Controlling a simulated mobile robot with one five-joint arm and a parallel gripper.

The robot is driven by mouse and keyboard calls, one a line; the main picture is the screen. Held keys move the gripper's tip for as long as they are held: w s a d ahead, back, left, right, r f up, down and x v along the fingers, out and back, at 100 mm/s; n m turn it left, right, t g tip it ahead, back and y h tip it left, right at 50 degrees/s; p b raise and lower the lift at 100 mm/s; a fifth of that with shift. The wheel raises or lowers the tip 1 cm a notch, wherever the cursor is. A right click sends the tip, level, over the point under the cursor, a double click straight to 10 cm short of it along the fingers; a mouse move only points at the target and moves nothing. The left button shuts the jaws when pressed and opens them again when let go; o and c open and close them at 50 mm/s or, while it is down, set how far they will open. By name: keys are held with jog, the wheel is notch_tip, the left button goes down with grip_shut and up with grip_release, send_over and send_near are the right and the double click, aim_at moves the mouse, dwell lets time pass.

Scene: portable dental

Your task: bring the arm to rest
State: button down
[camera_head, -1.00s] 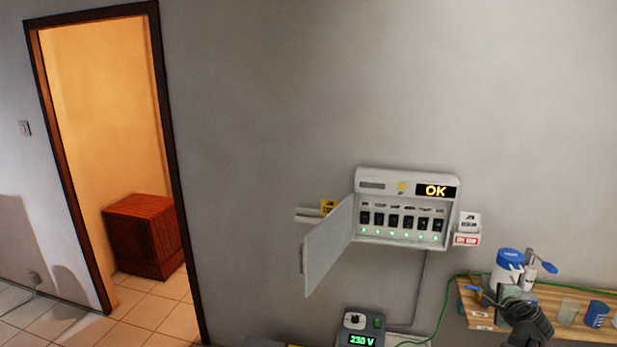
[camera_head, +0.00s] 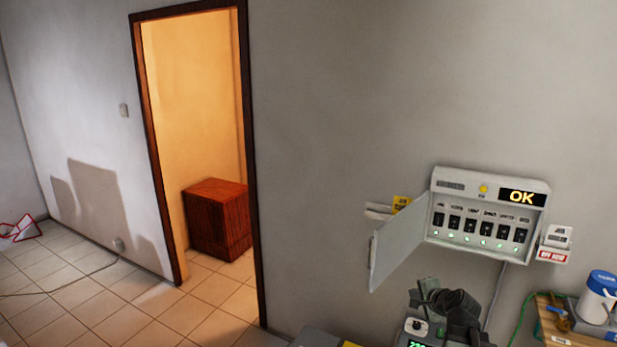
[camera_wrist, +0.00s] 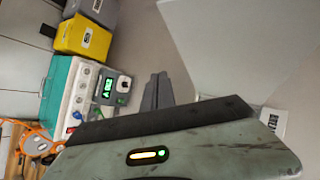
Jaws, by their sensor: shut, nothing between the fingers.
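My gripper (camera_wrist: 159,77) shows in the wrist view as two dark grey fingers together, with nothing between them, beyond my green-grey wrist housing. In the head view my dark arm end (camera_head: 450,305) is at the lower middle right, in front of the wall and below the open breaker box (camera_head: 488,217). It partly hides the grey unit with the green display (camera_head: 415,328). The finger shape is hard to make out in that view.
The breaker box door (camera_head: 398,245) stands open to the left, and its display reads OK. A wooden shelf (camera_head: 556,332) with a blue-lidded tub (camera_head: 600,297) is at the lower right. A yellow box (camera_wrist: 82,38) and teal case (camera_wrist: 62,90) show in the wrist view. Tiled floor is open at left.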

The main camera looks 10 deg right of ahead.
jog(key=s+a+f+n+g+y+b, duration=0.1)
jog(key=s+a+f+n+g, duration=0.3)
jog(key=a, duration=0.9)
jog(key=a+f+n+g+y+b, duration=0.15)
jog(key=a+f+n, duration=0.4)
jog(key=a, duration=0.65)
jog(key=s+d+f+n+g+h, duration=0.1)
jog(key=s+f+n+g+h, duration=0.2)
jog(key=s, duration=0.8)
jog(key=n+g, duration=0.2)
jog(key=n, duration=0.1)
jog(key=shift+s+d+f+g, duration=0.2)
jog(key=shift+d+f+g, duration=0.1)
jog(key=shift+f+g, duration=0.1)
jog(key=shift+w+n, duration=0.1)
jog(key=shift+n, duration=0.15)
